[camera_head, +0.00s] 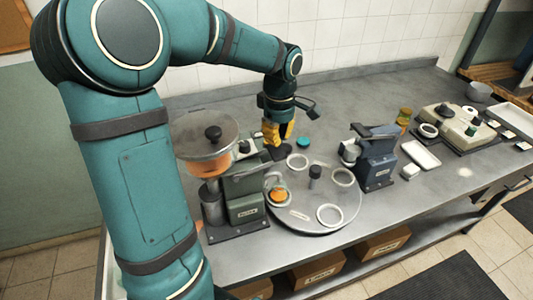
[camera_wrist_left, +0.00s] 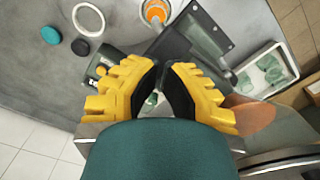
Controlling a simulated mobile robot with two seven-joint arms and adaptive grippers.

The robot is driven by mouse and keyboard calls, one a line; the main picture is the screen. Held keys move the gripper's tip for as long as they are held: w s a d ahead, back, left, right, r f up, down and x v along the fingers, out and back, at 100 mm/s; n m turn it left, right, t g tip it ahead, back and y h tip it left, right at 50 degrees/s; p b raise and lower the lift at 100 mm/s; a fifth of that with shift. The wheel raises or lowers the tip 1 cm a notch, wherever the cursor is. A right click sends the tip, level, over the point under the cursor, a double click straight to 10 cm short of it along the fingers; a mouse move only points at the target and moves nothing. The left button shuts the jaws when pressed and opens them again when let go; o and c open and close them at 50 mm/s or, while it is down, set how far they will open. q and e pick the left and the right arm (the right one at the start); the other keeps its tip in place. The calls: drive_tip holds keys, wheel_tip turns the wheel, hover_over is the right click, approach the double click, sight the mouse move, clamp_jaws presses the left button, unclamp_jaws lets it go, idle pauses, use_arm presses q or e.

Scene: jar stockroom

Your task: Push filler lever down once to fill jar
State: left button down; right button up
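The green filler (camera_head: 247,190) stands left of the round turntable (camera_head: 335,219). Its hopper holds orange filling under a grey lid with a black knob (camera_head: 212,133). A jar with orange contents (camera_head: 279,194) sits on the turntable beside the filler; it also shows at the top of the wrist view (camera_wrist_left: 155,12). My left gripper (camera_head: 278,135), with yellow fingers, is just above and behind the filler. In the wrist view its dark fingertips (camera_wrist_left: 161,72) are nearly together, with nothing clearly held. The lever is hard to make out; its contact with the fingers is unclear. My right gripper is out of view.
The turntable carries several white rings (camera_head: 329,214) and a central dark knob (camera_head: 315,172). A blue-grey machine (camera_head: 377,160) stands right of it. A teal lid (camera_head: 303,143) lies behind. A white tray (camera_head: 421,155) and scale-like unit (camera_head: 458,129) are farther right.

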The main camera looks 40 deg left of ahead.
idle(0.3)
use_arm(q)
drive_tip(key=shift+r+p, duration=2.05)
drive_tip(key=shift+r, duration=0.5)
